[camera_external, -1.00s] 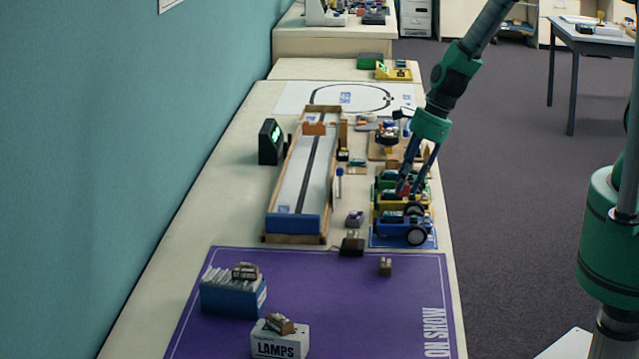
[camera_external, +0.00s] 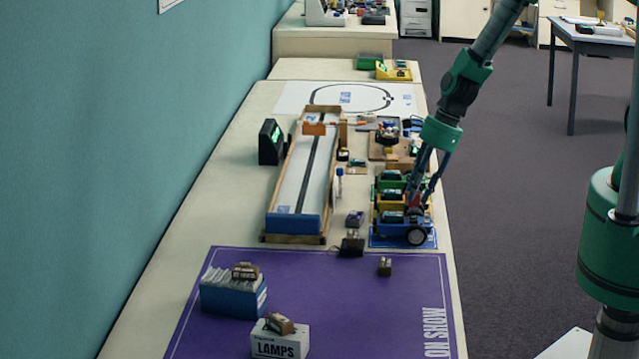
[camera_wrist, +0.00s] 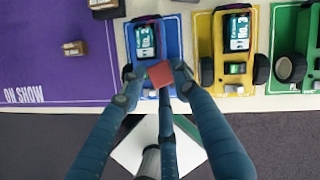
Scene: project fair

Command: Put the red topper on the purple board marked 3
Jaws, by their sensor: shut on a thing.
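My gripper (camera_external: 414,204) is shut on a small red block, the red topper (camera_wrist: 160,74); it shows as a red patch in the external view. My gripper is over the blue car (camera_external: 404,232), the nearest of several cars in a row. The blue car carries a dark board with a pale label (camera_wrist: 145,40). A small purplish item (camera_external: 354,218) lies left of the cars; I cannot read a 3 on it.
The yellow car (camera_wrist: 237,40) and green car (camera_wrist: 292,65) stand beyond the blue one. A purple mat (camera_external: 340,300) with a tan block (camera_external: 385,266), blue box and lamps box lies in front. A black box (camera_external: 351,244) sits at its edge. A long track (camera_external: 303,170) stands left.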

